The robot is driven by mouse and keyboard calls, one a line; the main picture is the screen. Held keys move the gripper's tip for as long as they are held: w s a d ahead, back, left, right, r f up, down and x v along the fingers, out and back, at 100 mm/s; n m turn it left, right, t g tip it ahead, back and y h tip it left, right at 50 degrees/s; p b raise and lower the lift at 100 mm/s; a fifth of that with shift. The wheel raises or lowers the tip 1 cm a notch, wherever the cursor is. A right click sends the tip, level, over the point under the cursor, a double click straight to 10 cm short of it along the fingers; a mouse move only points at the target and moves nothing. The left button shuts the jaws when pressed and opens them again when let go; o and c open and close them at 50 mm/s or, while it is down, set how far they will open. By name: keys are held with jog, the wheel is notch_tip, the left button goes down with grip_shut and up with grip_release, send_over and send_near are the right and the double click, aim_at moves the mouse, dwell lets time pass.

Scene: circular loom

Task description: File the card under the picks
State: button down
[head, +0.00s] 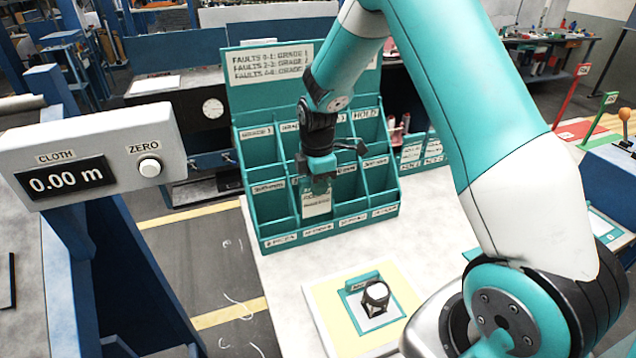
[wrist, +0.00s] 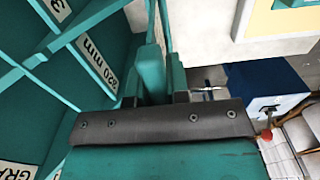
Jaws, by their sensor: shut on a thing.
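The card (head: 317,203), pale with small dark print, hangs upright below my gripper (head: 318,184). My gripper is shut on its upper edge. The card is in front of the middle column of the teal sorting rack (head: 262,232), overlapping the lower compartments in the head view. I cannot tell whether it is inside a slot or touching the rack. In the wrist view my gripper (wrist: 156,85) points past the rack's dividers (wrist: 62,42), with labels at the left. The rack's front labels are too small to read surely, and my gripper hides part of the middle column.
A sign (head: 272,62) about faults and grades tops the rack. A cloth counter (head: 90,160) reading 0.00 m stands left. The white table between rack and mat is clear.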

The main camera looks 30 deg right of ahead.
jog(key=b, duration=0.3)
send_over(318, 215)
jog(key=shift+w+f, duration=0.1)
jog(key=shift+f, duration=2.25)
jog(key=c, duration=1)
grip_release()
jog(key=shift+r, duration=0.1)
notch_tip(318, 215, up, 18)
jog(key=b, duration=0.3)
jog(key=shift+f, duration=0.25)
